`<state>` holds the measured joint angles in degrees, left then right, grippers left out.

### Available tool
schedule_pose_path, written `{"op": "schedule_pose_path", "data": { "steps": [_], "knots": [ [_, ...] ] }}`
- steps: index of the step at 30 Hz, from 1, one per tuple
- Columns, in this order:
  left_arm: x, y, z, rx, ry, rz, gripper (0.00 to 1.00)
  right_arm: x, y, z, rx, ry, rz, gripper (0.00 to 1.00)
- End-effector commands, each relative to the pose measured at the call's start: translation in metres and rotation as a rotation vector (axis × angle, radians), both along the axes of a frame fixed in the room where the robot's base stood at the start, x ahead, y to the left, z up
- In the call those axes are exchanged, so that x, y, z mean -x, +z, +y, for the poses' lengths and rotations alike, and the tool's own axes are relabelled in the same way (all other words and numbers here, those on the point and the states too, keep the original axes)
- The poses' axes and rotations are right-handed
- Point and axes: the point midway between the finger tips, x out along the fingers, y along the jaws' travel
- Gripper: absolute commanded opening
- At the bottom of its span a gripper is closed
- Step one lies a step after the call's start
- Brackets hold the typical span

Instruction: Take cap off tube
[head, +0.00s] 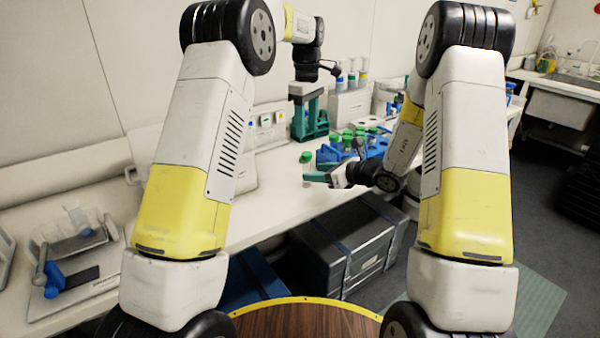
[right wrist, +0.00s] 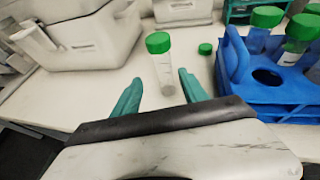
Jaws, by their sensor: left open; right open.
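A clear tube with a green screw cap stands upright on the white bench. The tube (right wrist: 164,72) and its cap (right wrist: 158,42) show in the right wrist view; the cap also shows in the head view (head: 306,157). My right gripper (right wrist: 160,78) is open, with its teal fingers on either side of the tube's lower part, apart from it; in the head view it lies low over the bench (head: 316,176). My left gripper (head: 308,112) is open and empty, pointing down above and behind the tube.
A blue rack (right wrist: 282,97) with green-capped tubes and an empty hole stands right of the tube. A loose green cap (right wrist: 205,48) lies on the bench behind the tube. A white device (right wrist: 80,38) stands at the back left.

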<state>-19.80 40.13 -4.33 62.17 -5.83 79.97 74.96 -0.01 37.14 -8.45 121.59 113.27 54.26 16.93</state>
Motion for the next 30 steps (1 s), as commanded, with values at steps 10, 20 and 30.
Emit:
{"op": "schedule_pose_path", "data": {
  "steps": [10,20,30],
  "knots": [
    [-0.004,-0.006,-0.004,-0.007,0.02,0.007,0.48,-0.025,-0.023,0.02,-0.016,-0.034,0.022,0.51],
    [-0.004,-0.006,-0.004,-0.006,0.019,0.007,0.48,-0.05,-0.037,0.047,-0.015,-0.035,0.02,0.51],
    [-0.004,-0.006,-0.004,-0.006,0.019,0.007,0.48,-0.053,-0.039,0.051,-0.016,-0.035,0.02,0.51]
  ]
}}
